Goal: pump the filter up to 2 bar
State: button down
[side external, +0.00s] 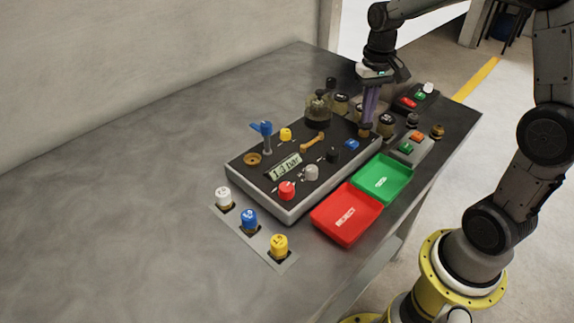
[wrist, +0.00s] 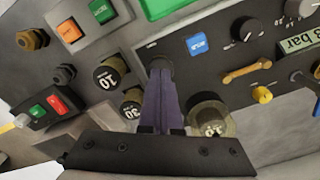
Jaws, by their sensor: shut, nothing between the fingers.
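A panel (side external: 243,178) lies on the bench with a display (side external: 285,168) that appears to read 1.3 bar. The wrist view shows only the end of the reading on the display (wrist: 302,42). A dark glass bowl (side external: 318,112), possibly the filter, stands at the panel's back edge. My gripper (side external: 367,128) is shut, its purple fingers pointing down at the panel's back right corner. In the wrist view, my fingertips (wrist: 158,72) are over a dark round part (wrist: 159,62); I cannot tell whether they touch it. A blue button (side external: 352,144) is nearby, also in the wrist view (wrist: 197,45).
A red tray (side external: 335,228) and a green tray (side external: 372,192) lie in front. White, blue and yellow knobs (side external: 249,219) stand at the front left. The bench's left side is clear.

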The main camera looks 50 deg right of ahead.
jog(key=shift+f, duration=0.25)
jog(key=shift+r, duration=1.65)
jog(key=shift+f, duration=0.1)
jog(key=shift+f, duration=1.55)
jog(key=shift+r, duration=1.65)
jog(key=shift+f, duration=0.15)
jog(key=shift+r, duration=1.95)
